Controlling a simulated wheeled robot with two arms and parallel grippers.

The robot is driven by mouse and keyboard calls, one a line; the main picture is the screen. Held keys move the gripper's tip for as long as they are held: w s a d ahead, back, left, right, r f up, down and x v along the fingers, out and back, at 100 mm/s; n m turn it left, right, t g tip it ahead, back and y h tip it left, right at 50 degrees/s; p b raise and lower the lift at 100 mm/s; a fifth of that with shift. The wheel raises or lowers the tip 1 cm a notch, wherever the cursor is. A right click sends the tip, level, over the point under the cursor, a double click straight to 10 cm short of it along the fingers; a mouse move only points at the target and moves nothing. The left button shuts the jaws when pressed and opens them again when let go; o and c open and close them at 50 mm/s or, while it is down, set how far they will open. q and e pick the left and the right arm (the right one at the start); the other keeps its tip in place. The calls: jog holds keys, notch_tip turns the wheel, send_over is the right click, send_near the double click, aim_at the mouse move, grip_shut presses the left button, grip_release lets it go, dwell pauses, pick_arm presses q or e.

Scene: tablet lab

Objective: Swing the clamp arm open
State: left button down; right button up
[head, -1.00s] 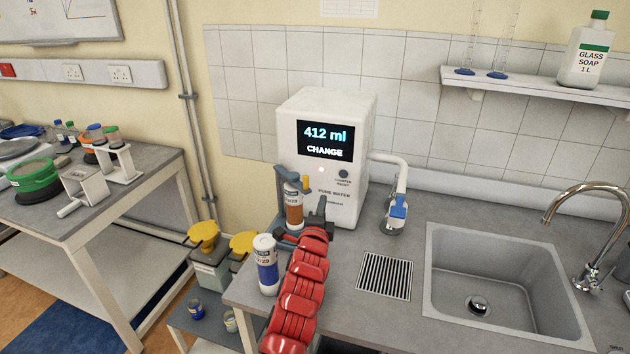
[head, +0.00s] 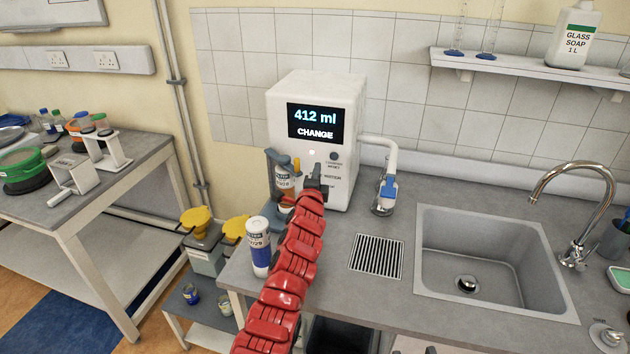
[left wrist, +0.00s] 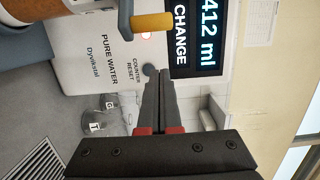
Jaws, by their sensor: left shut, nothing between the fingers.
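The clamp arm (head: 272,155) is a grey-blue piece across the cartridge at the left of the white water unit (head: 345,92). Its yellow handle (head: 296,164) sticks out at its right end; this handle (left wrist: 152,22) also shows in the left wrist view. The clamp arm lies across the orange-and-white cartridge (head: 283,178), which stands upright and is partly hidden by my gripper. My left gripper (head: 316,172) is shut and empty, just right of and slightly below the handle, apart from it in the left wrist view (left wrist: 158,72). My right gripper is not in view.
A white-and-blue cartridge (head: 260,246) stands at the counter's left edge, close to my left arm. A drain grate (head: 376,257), a sink (head: 490,262) and a tap (head: 575,215) are to the right. The unit's spout (head: 386,186) hangs over a vessel.

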pick_arm(q)
jog(key=a+p, duration=0.1)
jog(key=w+a+p, duration=0.2)
jog(key=shift+a, duration=0.25)
dwell(0.4)
jog(key=shift+a, duration=0.1)
